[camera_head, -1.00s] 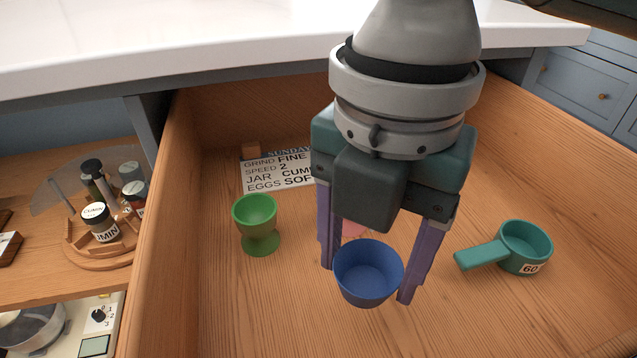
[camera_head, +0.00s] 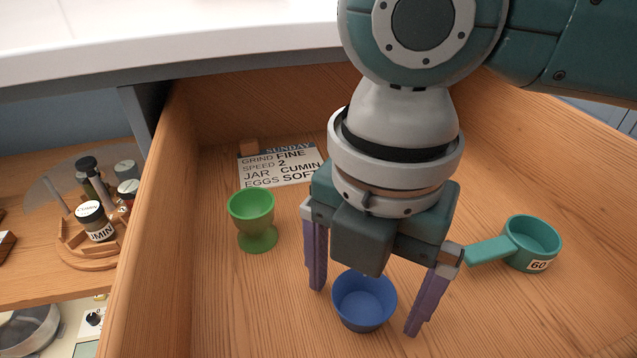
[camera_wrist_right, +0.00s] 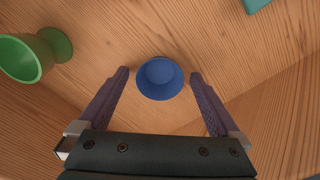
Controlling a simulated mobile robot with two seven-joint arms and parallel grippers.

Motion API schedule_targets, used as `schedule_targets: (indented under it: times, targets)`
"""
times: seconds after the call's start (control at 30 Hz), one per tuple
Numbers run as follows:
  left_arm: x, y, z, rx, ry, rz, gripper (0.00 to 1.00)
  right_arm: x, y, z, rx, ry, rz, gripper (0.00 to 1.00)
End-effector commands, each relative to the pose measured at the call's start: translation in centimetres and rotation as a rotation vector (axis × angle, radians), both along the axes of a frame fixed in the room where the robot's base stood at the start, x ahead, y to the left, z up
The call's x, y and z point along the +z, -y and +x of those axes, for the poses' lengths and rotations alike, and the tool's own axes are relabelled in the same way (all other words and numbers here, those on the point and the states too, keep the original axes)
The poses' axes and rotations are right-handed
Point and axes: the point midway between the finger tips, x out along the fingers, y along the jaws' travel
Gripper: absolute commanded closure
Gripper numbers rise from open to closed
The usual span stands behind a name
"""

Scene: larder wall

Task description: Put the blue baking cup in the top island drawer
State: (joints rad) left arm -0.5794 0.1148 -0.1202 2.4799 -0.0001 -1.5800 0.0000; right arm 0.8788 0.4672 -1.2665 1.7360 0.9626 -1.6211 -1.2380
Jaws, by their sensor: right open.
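The blue baking cup (camera_head: 364,302) stands upright on the wooden floor of the open drawer (camera_head: 270,310). It also shows in the right wrist view (camera_wrist_right: 160,78), just beyond and between the fingertips. My right gripper (camera_head: 365,312) is open, with one purple finger on each side of the cup. In the right wrist view the fingers (camera_wrist_right: 158,75) are apart from the cup, with a gap on both sides. My left gripper is not in view.
In the drawer are a green egg cup (camera_head: 253,217), a printed card (camera_head: 280,167) and a teal measuring cup (camera_head: 530,243), whose handle end lies close to my right gripper. A white worktop (camera_head: 200,40) overhangs the back. Spice jars (camera_head: 93,218) stand left of the drawer wall.

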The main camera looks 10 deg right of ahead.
Motion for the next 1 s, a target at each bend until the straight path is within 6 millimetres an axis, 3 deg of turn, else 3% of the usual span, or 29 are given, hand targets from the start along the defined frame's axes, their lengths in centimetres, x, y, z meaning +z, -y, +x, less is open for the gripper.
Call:
schedule_targets:
  times: [0.23,0.7,1.0]
  targets:
    - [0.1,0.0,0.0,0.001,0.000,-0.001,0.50,0.6,0.0,0.0,0.001,0.003,0.000,0.01]
    - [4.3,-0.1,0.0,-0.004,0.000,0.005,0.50,10.3,0.0,0.1,0.000,0.003,0.002,0.01]
    - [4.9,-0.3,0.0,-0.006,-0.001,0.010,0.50,12.4,0.0,0.0,-0.001,0.000,0.000,0.01]
